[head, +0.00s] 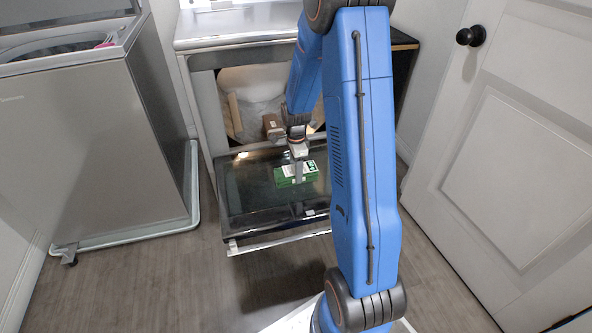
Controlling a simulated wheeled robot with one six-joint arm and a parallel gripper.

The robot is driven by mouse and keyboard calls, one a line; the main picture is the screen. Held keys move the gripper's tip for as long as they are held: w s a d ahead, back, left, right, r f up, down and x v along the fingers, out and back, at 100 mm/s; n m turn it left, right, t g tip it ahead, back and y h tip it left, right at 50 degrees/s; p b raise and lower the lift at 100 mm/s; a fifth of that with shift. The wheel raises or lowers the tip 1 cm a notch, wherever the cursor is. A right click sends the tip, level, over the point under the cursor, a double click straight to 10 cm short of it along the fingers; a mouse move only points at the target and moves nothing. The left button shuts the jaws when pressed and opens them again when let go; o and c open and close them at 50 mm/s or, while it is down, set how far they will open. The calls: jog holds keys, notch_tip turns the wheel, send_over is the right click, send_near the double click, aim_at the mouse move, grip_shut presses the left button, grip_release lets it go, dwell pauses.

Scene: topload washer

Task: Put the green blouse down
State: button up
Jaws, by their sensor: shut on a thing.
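In the head view, a small green and white thing (309,172) is at the open glass door of a low appliance. It looks boxy, with a pale printed patch, and I see no blouse shape. My gripper (298,176) points down and is shut on this green thing. Part of it is hidden behind the jaws. It is right at the door's glass, but I cannot tell whether it rests there or hangs just above. No other green garment shows.
The appliance's dark glass door (250,190) lies folded down, with clear glass left of my gripper. A grey topload washer (90,140) stands open at left, with something pink (106,44) inside. A white door (510,150) stands at right. The front floor is clear.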

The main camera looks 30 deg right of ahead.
jog(key=o, duration=1.2)
jog(key=shift+o, duration=0.2)
notch_tip(320, 180, up, 12)
jog(key=s+a+r+n+t, duration=0.1)
jog(key=s+a+r+n, duration=0.45)
jog(key=r, duration=0.25)
jog(key=s+a+r+n+t, duration=0.1)
jog(key=s+a+r+n, duration=0.2)
jog(key=s+n, duration=0.2)
jog(key=s+a+r+n+t, duration=0.1)
jog(key=s+a+r+n, duration=0.2)
jog(key=s, duration=0.8)
jog(key=s+a+r+n+t, duration=0.1)
jog(key=s+a+r+n, duration=0.1)
jog(key=s+a+n, duration=0.2)
jog(key=shift+s+a+r+n+t, duration=0.15)
jog(key=shift+s+r+n+t, duration=0.25)
jog(key=shift+s+n, duration=1.7)
jog(key=shift+s+m, duration=0.25)
